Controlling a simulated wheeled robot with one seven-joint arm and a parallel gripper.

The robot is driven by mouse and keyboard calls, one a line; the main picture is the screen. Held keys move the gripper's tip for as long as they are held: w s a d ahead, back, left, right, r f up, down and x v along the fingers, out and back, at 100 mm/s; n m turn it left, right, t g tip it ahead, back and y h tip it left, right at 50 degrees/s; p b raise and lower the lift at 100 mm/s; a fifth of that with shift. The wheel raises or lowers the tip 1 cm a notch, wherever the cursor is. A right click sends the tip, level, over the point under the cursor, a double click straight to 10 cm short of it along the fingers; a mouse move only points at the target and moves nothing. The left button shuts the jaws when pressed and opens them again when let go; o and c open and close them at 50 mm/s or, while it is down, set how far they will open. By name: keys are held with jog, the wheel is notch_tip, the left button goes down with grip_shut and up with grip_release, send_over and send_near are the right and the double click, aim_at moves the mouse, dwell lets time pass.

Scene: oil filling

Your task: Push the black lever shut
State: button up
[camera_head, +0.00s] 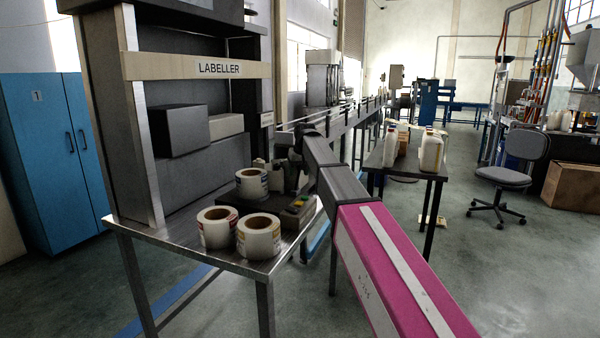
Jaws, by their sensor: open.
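My arm reaches in from the lower right to the labeller table. My gripper (284,166) is at its far end, small and dark, above the back right part of the table, close to a small dark device (297,207) with coloured buttons. It is open, with nothing seen in it. I cannot make out the black lever; it may be hidden behind my arm or lost among the dark parts there. Whether the gripper touches anything cannot be told.
The metal table (190,250) bears label rolls (259,246) at its front and another roll (251,186) behind them. The labeller cabinet (140,130) rises at the left. Bottles (431,155) stand on a dark table to the right. An office chair (502,180) stands beyond open floor.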

jog(key=shift+d, duration=0.1)
jog(key=v, duration=1)
jog(key=shift+s+r, duration=0.15)
jog(key=shift+r, duration=0.25)
jog(key=shift+s+d, duration=0.2)
jog(key=c, duration=0.7)
jog(key=s+d+m+t, duration=0.2)
jog(key=s+d+m, duration=0.1)
jog(key=m, duration=0.1)
jog(key=s+d+m+t+y, duration=0.1)
jog(key=s+d+m+t, duration=0.1)
jog(key=s+d+m, duration=0.1)
jog(key=shift+s+d+f+m, duration=0.2)
jog(key=shift+s+d+m, duration=0.2)
jog(key=shift+s+d, duration=0.3)
grip_shut()
jog(key=w+a+f, duration=0.6)
jog(key=w+f, duration=0.1)
jog(key=shift+w+f, duration=0.15)
jog(key=shift+w, duration=0.2)
